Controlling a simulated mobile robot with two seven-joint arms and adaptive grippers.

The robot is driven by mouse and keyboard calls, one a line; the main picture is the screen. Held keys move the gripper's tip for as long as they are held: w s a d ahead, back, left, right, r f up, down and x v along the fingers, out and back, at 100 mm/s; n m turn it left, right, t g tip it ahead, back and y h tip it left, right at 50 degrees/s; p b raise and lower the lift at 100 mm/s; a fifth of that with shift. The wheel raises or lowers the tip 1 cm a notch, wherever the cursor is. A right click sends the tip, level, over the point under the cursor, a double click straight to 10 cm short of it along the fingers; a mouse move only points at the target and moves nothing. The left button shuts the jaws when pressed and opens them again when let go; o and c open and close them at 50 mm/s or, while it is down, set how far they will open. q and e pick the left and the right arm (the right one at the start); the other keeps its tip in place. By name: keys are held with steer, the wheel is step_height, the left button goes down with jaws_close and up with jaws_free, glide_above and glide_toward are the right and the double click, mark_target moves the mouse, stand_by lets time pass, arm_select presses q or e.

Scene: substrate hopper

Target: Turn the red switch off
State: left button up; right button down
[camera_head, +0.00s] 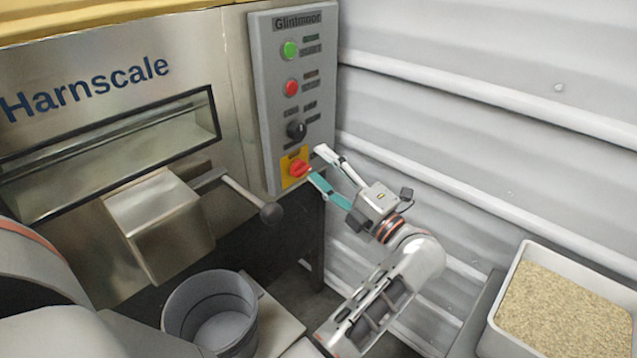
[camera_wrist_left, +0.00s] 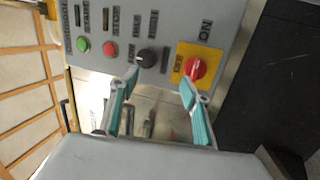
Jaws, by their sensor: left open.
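The red switch (camera_head: 298,168) is a rotary knob on a yellow plate (camera_head: 287,163) low on the grey control panel. In the left wrist view the red switch (camera_wrist_left: 196,69) shows on its yellow plate with ON and OFF marks; its exact setting is hard to read. My left gripper (camera_head: 319,164) is open and empty just right of the switch in the head view. In the left wrist view one fingertip of the gripper (camera_wrist_left: 159,80) overlaps the switch's lower edge; I cannot tell whether it touches. My right gripper is not in view.
The panel (camera_head: 262,100) also carries a green button (camera_head: 290,48), a red button (camera_head: 291,87) and a black knob (camera_head: 296,129). A lever with a dark ball (camera_head: 271,213) sticks out below left. A grey bucket (camera_head: 212,305) and a tray of grain (camera_head: 512,297) stand lower down.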

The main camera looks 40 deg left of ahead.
mark_target(304, 173)
arm_select(q)
step_height(304, 173, down, 5)
steer(key=w+n+g+h+b, duration=0.1)
steer(key=n+g+h, duration=0.1)
steer(key=shift+w+a+b, duration=0.2)
steer(key=shift+a+b, duration=0.1)
steer(key=shift+a, duration=1.4)
steer(key=shift+w+a+b, duration=0.15)
steer(key=shift+a+b, duration=0.1)
steer(key=shift+a, duration=1.45)
steer(key=c, duration=1.1)
